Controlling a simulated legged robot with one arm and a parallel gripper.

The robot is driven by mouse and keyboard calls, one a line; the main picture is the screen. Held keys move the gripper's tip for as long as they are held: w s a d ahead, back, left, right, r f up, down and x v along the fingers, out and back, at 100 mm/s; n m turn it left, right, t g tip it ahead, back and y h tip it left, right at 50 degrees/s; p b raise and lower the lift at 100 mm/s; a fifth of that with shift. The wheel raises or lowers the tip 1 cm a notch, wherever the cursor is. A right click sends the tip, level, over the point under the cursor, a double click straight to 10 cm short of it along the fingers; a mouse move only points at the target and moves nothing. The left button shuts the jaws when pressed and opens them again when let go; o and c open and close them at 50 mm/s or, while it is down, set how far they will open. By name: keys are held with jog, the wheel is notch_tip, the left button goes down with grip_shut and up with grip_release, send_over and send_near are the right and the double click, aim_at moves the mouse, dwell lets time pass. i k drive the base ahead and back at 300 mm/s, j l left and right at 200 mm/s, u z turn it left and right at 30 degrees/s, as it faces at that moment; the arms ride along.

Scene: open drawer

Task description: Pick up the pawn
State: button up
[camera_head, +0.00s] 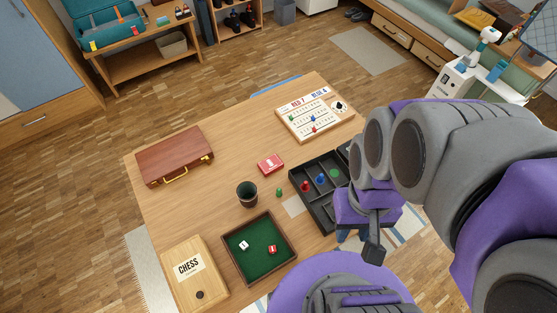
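A small green pawn (279,192) stands on the wooden table (225,136), between the dark cup and the black tray. The black compartment tray (326,211) holds a red pawn (305,186), a blue pawn (320,178) and another green pawn (334,173) in separate places. My gripper (372,250) is at the right side of the table, to the right of and nearer than the lone green pawn. It is apart from that pawn. Only a dark finger part shows below its purple body, so its opening cannot be told. My arm hides the tray's right end.
A dark cup (247,188) and a red card box (270,163) stand close to the lone green pawn. A green-lined dice tray (250,263), a chess box (187,285), a brown case (174,162) and a score board (297,111) also lie on the table.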

aim_at(278, 194)
jog(key=u, duration=1.25)
jog(key=k+l+u, duration=0.2)
jog(key=u, duration=0.25)
jog(key=k+l+u, duration=0.25)
jog(key=u, duration=0.25)
jog(key=k+l+u, duration=0.2)
jog(key=u, duration=0.25)
jog(key=k, duration=0.55)
